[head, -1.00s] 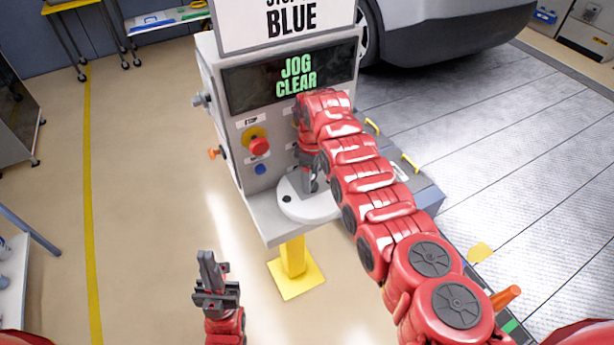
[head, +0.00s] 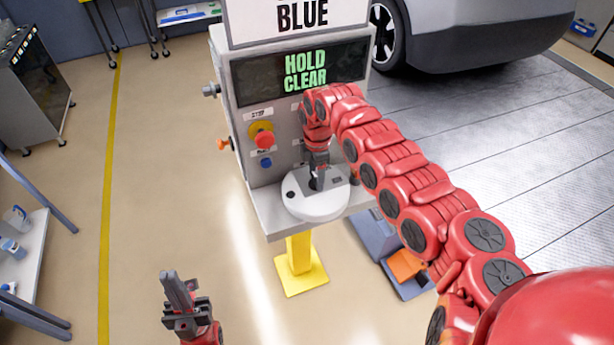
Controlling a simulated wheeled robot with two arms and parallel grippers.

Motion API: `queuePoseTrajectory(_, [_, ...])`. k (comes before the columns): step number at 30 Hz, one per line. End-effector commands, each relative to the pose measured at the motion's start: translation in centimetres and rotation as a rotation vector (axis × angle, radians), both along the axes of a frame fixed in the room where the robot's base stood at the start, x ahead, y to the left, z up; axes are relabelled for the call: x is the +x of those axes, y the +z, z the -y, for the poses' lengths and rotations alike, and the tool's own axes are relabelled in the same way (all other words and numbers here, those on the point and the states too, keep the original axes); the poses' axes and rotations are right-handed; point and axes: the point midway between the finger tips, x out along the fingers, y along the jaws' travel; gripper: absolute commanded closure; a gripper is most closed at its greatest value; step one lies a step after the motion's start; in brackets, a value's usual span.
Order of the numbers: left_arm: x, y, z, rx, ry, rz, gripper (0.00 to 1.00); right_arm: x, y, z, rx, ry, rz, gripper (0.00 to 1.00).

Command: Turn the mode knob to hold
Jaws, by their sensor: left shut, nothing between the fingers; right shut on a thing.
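The control console (head: 252,185) stands ahead of me on a yellow post. Its dark screen (head: 272,79) reads "HOLD CLEAR" in green letters. My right gripper (head: 317,184) points down at the round white dial (head: 312,207) on the console's shelf and is shut on a part at its middle. The mode knob itself is mostly hidden by the gripper, so I cannot make out its shape. My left gripper (head: 176,285) is shut and empty, low over the floor at the lower left, apart from the console.
A red stop button (head: 264,140) on a yellow ring and a blue button (head: 266,162) sit on the panel. A sign reading "BLUE" (head: 302,16) tops the console. A silver car (head: 475,38) stands behind right.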

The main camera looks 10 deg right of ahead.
Motion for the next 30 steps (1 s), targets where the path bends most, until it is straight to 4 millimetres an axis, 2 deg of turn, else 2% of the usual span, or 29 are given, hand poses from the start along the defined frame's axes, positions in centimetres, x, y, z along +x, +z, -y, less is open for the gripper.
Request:
queuePoseTrajectory(6, [0.00,-0.67,0.00,0.000,0.000,0.000,1.00,0.13,0.03,0.30,0.000,0.049,0.006,1.00])
queuePoseTrajectory(20, [0.00,-0.72,0.00,0.000,0.000,0.000,1.00,0.10,0.12,0.30,0.001,0.065,0.006,1.00])
queuePoseTrajectory(21, [-0.01,-0.72,-0.01,0.000,0.000,0.000,1.00,0.10,0.12,0.30,0.000,0.065,0.006,0.33])
queuePoseTrajectory(26, [0.00,-0.72,0.01,0.000,0.000,0.000,1.00,0.04,0.07,0.28,0.001,0.064,0.004,0.05])
queuePoseTrajectory(30, [0.00,-0.73,0.00,0.000,0.000,0.000,1.00,0.02,0.04,0.27,0.000,0.063,0.003,0.05])
